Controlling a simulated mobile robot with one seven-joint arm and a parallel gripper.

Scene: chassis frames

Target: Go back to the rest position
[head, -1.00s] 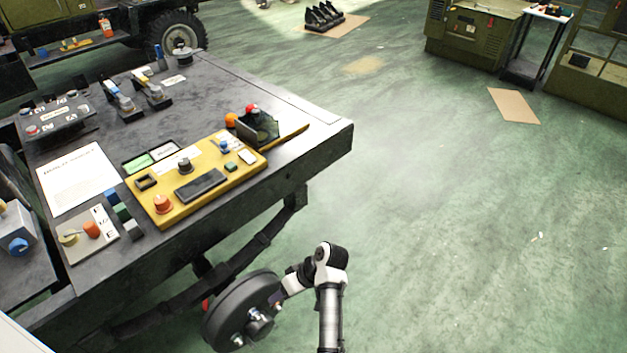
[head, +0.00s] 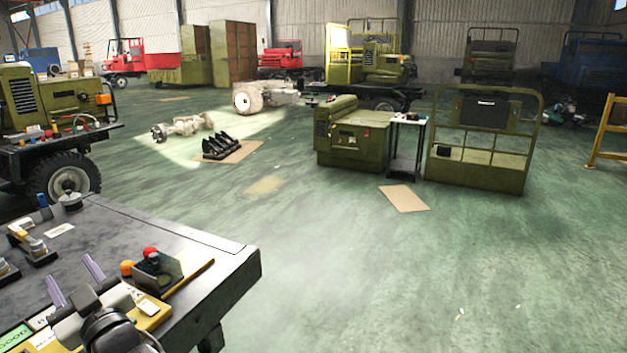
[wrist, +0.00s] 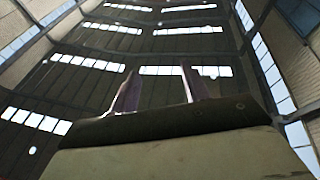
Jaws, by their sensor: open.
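My gripper (head: 74,280) stands at the lower left of the head view, fingers pointing upward, in front of the dark workbench (head: 215,255). Its two purplish fingers are apart with nothing between them. In the wrist view the open fingers (wrist: 159,88) point at the roof and its rows of bright windows. My arm hides much of the yellow control panel (head: 198,277) on the bench. I cannot tell the exact gap between my arm and the panel.
An orange knob (head: 127,267) and a red knob (head: 150,252) stand on the bench. A green generator (head: 350,135), a small stand (head: 408,145) and a green frame (head: 483,150) are farther off.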

